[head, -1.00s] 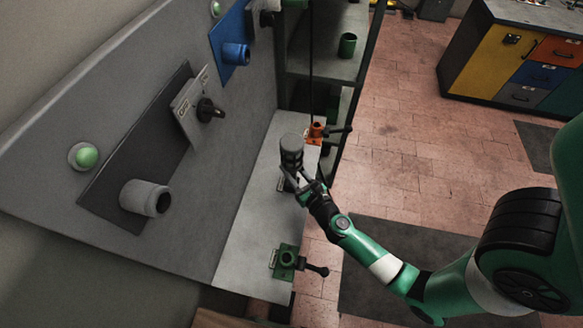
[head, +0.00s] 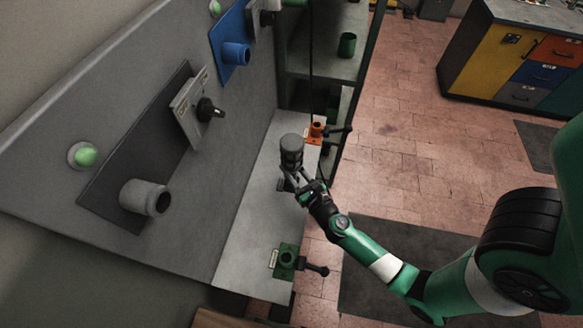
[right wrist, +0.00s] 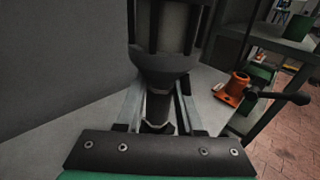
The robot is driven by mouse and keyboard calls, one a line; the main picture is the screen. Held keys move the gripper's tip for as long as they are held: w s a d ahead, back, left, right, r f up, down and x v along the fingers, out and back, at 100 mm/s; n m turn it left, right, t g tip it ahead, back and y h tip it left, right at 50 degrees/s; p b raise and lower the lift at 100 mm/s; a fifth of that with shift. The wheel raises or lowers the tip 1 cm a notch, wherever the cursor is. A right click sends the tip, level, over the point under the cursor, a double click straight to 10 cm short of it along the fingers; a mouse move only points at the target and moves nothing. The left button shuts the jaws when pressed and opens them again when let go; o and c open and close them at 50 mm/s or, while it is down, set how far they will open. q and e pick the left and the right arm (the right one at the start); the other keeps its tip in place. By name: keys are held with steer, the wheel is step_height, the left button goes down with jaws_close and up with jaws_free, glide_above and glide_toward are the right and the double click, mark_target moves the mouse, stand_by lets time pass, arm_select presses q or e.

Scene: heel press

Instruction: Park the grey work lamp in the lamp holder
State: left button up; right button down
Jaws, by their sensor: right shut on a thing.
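The grey work lamp (head: 291,150), a dark cylinder with a caged head, stands about upright over the grey bench ledge. My right gripper (head: 298,180) is shut on its lower part; in the right wrist view the lamp (right wrist: 165,60) rises between the fingers (right wrist: 158,110). Whether its lower end touches the ledge is hidden. A grey cup-shaped holder (head: 146,198) sticks out from a dark plate on the sloping panel, left of the lamp and apart from it. I cannot read a label to confirm it is the lamp holder. My left gripper is not in view.
A blue holder (head: 235,54) and a lever switch (head: 208,110) stick out from the panel, with a green dome (head: 84,155) at left. A green clamp (head: 287,258) and an orange clamp (head: 316,131) with handles sit on the ledge (head: 240,235).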

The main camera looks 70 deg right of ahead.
steer(key=shift+f+b, duration=0.6)
steer(key=shift+c, duration=2.2)
jaws_free()
steer(key=shift+s, duration=0.1)
steer(key=f+b+v, duration=0.1)
steer(key=v, duration=1)
steer(key=shift+s+a+r, duration=0.15)
steer(key=shift+s+r, duration=0.05)
steer(key=shift+r, duration=0.25)
